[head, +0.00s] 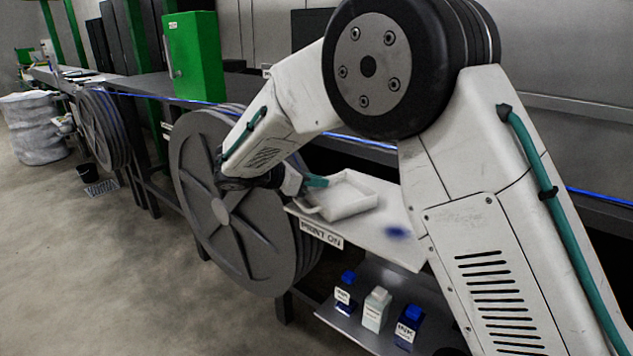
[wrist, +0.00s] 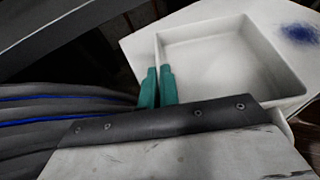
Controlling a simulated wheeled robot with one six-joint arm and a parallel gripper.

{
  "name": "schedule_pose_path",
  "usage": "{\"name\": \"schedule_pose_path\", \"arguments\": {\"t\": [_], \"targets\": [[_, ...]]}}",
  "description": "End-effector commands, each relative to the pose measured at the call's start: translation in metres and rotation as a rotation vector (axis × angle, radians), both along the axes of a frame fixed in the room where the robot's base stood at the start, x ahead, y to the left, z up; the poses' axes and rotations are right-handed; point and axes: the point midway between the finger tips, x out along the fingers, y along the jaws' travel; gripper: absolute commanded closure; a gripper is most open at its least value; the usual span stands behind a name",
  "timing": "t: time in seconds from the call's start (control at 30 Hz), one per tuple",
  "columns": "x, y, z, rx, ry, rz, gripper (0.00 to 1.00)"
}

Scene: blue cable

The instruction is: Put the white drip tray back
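The white drip tray (head: 352,212) is a shallow, square, empty tray at the white shelf labelled "PRINT ON" (head: 375,245). It also shows in the wrist view (wrist: 285,55). My gripper (head: 316,182) is at the tray's left side. In the wrist view its teal fingers (wrist: 159,86) are close together, with the tray's left wall running in between them, so it looks shut on that wall. I cannot tell whether the tray rests on the shelf or is just above it. A blue ink stain (head: 397,232) lies on the shelf, right of the tray.
A large grey cable reel (head: 205,230) stands left of the shelf, close to my gripper. Ink bottles with blue caps (head: 408,325) and a white bottle (head: 376,309) stand on a lower shelf. A blue cable (head: 350,138) runs behind. The floor at left is open.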

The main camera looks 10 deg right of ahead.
Motion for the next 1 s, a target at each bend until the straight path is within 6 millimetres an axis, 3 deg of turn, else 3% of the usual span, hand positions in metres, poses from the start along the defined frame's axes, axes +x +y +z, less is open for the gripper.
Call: {"name": "schedule_pose_path", "arguments": {"t": [0.33,0.43,0.77,1.0], "targets": [[0.000,0.000,-0.004,0.000,0.000,0.000,1.00],[0.000,0.000,-0.004,0.000,-0.001,0.000,0.75],[0.000,0.000,-0.001,0.001,-0.002,-0.001,0.75],[-0.013,0.030,0.012,0.002,-0.002,0.002,0.75]]}}
